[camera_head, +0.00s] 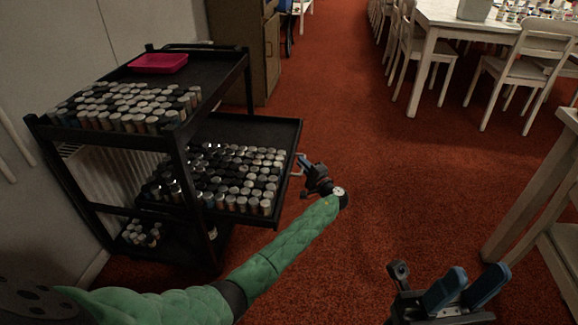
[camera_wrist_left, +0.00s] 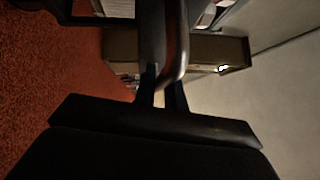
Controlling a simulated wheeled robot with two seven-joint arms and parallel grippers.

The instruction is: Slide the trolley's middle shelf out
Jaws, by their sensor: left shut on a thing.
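The black trolley (camera_head: 178,160) stands at the left with its top shelf, middle shelf and a low shelf. The middle shelf (camera_head: 285,132) is full of small capped jars and sticks out to the right, past the trolley's front posts. My left gripper (camera_head: 305,166) is at the shelf's right edge, shut on its metal handle. In the left wrist view, the curved handle (camera_wrist_left: 182,45) passes between the fingers of my left gripper (camera_wrist_left: 162,88). My right gripper (camera_head: 466,288) is at the lower right, its blue fingers apart and empty, away from the trolley.
The top shelf carries many jars (camera_head: 130,105) and a pink tray (camera_head: 159,63). A wooden cabinet (camera_head: 262,55) stands behind the trolley. White chairs (camera_head: 518,68) and a white table (camera_head: 432,30) are at the upper right. Red carpet (camera_head: 345,120) is clear right of the shelf.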

